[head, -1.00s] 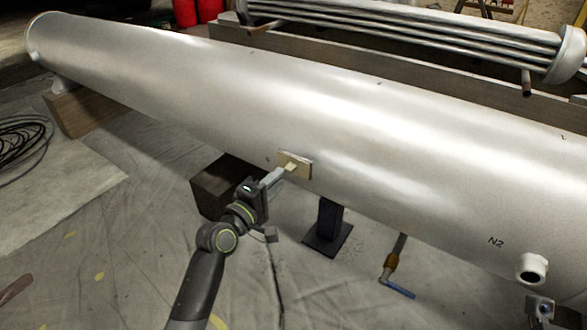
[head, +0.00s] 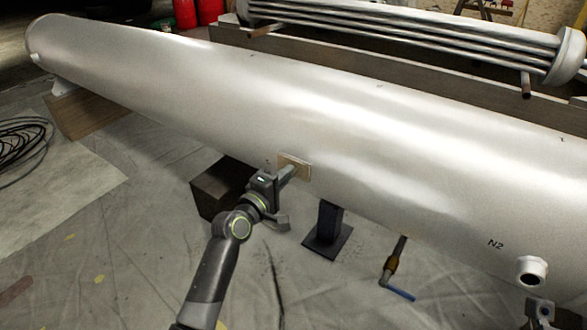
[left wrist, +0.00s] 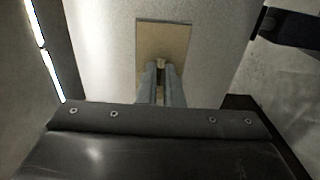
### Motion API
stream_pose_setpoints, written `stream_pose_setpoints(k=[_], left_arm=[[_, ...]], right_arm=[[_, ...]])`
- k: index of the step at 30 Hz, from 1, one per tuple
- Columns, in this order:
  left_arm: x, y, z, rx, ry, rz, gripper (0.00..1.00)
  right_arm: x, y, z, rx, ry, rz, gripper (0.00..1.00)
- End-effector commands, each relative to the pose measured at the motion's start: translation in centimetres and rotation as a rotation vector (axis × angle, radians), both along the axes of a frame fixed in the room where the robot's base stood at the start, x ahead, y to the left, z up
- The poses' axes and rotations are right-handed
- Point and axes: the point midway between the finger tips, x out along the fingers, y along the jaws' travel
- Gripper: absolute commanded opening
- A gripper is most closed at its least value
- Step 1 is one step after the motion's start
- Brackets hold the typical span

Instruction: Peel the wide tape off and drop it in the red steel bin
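The wide tape (head: 298,168) is a tan rectangular patch on the side of the long silver vessel (head: 330,120). It also shows in the left wrist view (left wrist: 178,37), flat on the shell, with a small pale tab at its middle. My left gripper (head: 297,170) is at the tape. In the left wrist view its two fingers (left wrist: 161,68) are close together with the tab between their tips. Part of what looks like my right gripper (head: 541,311) shows at the bottom right, too cut off to read. Red containers (head: 197,12) stand behind the vessel; I cannot tell whether one is the bin.
A dark block (head: 215,188) and a black stand (head: 328,232) are under the vessel. A cable coil (head: 22,143) lies at left. The sheeted floor in front is mostly clear.

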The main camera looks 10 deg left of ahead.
Motion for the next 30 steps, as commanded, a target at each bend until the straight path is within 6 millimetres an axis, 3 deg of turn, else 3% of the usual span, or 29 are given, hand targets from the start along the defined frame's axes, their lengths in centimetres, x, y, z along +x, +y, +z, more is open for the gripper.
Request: stream_pose_setpoints(k=[5,15,30], left_arm=[[0.0,0.0,0.0,0.000,0.000,0.000,0.03],[-0.1,0.0,0.0,0.000,0.001,0.000,0.00],[-1.5,0.5,0.0,0.000,0.001,0.000,0.00]], right_arm=[[0.0,0.0,0.0,0.000,0.001,0.000,0.36],[0.0,0.0,0.0,0.000,0.003,-0.001,0.36],[0.0,0.0,0.4,0.000,0.004,-0.001,0.36]])
